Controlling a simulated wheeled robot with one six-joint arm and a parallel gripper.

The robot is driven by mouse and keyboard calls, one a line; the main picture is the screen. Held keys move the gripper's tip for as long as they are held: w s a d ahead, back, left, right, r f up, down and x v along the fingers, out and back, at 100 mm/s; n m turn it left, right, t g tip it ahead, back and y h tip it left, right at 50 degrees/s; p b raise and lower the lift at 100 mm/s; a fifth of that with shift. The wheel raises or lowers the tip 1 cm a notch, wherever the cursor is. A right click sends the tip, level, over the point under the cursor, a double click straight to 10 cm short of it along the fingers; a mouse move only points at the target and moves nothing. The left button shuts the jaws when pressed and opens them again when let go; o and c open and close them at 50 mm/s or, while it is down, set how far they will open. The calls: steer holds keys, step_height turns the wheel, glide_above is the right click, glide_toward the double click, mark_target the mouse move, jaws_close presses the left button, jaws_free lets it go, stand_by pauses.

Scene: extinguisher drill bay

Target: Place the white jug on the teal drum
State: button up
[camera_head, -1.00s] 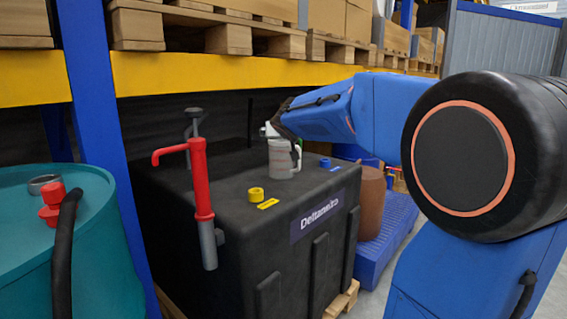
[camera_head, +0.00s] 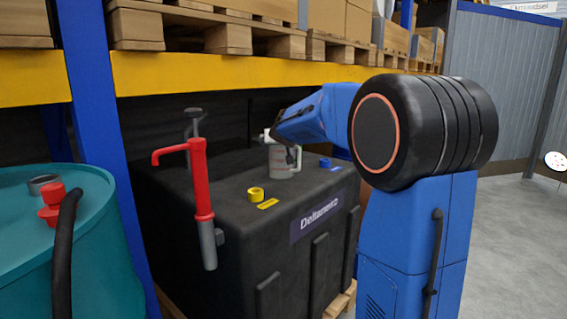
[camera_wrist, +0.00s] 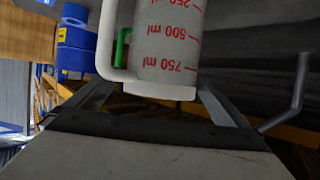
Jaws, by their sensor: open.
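The white jug (camera_head: 281,161) stands upright on top of a black tank, its handle on the right. In the wrist view the jug (camera_wrist: 167,45) appears upside down, with red millilitre marks, its rim towards my gripper and its handle at left. My gripper (camera_wrist: 153,98) is open, with its fingers apart on either side of the jug's rim; I cannot tell whether they touch it. In the head view my gripper (camera_head: 272,136) is at the jug's top, mostly hidden by my arm. The teal drum (camera_head: 100,255) stands at the left, partly cut off.
The black tank (camera_head: 240,235) carries a red hand pump (camera_head: 200,180), a yellow cap (camera_head: 255,194) and a blue cap (camera_head: 325,163). A blue post (camera_head: 95,120) stands between drum and tank. A yellow shelf beam (camera_head: 220,75) runs above. A red fitting and black hose (camera_head: 64,240) are on the drum.

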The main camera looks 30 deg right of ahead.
steer(key=c, duration=1.7)
steer(key=shift+o, duration=0.2)
steer(key=shift+r, duration=0.1)
